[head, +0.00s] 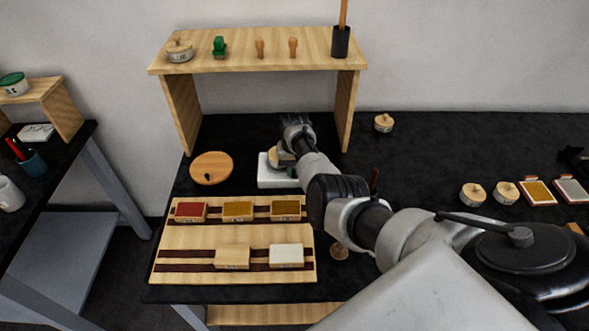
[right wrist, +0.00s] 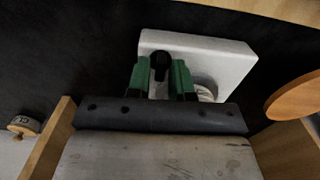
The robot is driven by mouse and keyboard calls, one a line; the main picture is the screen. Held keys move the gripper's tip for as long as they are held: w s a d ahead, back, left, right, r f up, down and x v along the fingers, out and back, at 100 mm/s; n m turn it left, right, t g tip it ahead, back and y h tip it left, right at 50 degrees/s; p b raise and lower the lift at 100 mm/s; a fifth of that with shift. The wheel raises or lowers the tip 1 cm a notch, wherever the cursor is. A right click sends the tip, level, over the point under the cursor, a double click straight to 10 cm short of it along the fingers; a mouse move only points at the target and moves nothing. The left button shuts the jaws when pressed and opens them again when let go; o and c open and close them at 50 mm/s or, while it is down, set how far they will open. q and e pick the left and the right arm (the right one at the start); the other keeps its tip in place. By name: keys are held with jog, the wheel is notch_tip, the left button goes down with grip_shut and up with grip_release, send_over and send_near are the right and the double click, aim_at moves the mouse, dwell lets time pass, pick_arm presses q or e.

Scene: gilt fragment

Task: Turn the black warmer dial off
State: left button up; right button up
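The warmer is a white box (head: 277,177) on the black table, below the wooden shelf; a round wooden-topped pot sits on it, partly hidden by my arm. In the right wrist view the white warmer (right wrist: 218,50) lies just beyond my fingers. Its black dial (right wrist: 160,64) sits between the two green fingertips of my right gripper (right wrist: 160,72). The fingers are close together, with the dial filling the narrow gap. In the head view my right gripper (head: 290,160) is at the warmer, its fingers mostly hidden. My left gripper is not in view.
A round wooden lid (head: 211,168) lies left of the warmer. In front is a wooden rack (head: 185,236) with several colour blocks. The shelf (head: 258,63) rises behind, its legs close to my arm. Small lidded pots (head: 473,194) stand at right.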

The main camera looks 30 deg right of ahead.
jog(key=shift+r, duration=0.45)
notch_tip(320, 180, up, 10)
jog(key=shift+f, duration=0.15)
dwell(0.5)
